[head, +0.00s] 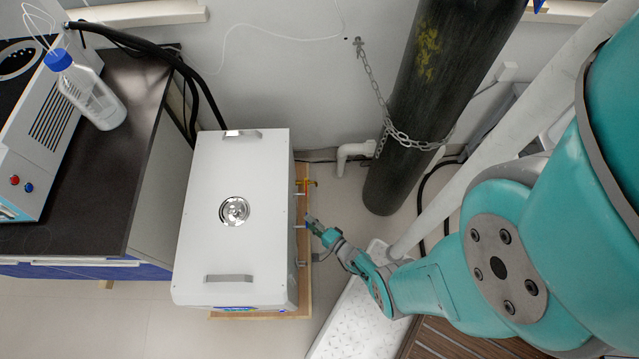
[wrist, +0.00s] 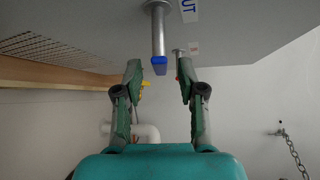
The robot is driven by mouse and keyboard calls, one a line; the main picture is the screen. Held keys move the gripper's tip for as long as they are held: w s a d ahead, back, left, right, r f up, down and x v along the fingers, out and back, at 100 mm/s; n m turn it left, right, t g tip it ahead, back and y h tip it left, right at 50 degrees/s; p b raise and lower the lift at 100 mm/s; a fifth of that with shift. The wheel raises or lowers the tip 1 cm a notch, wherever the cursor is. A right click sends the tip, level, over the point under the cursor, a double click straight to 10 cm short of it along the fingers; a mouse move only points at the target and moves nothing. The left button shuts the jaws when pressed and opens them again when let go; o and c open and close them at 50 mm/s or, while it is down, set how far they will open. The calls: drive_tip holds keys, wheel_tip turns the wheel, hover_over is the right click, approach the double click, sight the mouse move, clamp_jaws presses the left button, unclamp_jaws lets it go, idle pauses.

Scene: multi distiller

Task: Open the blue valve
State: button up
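The blue valve (wrist: 160,66) shows in the wrist view as a small blue piece at the end of a metal pipe (wrist: 157,32) on the grey side of the white box (head: 234,265). My gripper (wrist: 158,76) is open, with one finger on each side of the blue piece and a gap to both. Whether the blue piece lies between the fingertips or just beyond them is hard to tell. In the head view my gripper (head: 312,225) is at the right side of the white box. The blue valve cannot be made out there.
A yellow-and-red fitting (head: 309,183) sits on the box's right side, farther back. A dark gas cylinder (head: 425,100) with a chain (head: 372,85) stands behind my arm. A dark bench (head: 95,185) with a bottle (head: 90,93) is at the left. A wooden board (head: 302,300) lies under the box.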

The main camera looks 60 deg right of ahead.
drive_tip(key=shift+v, duration=2.55)
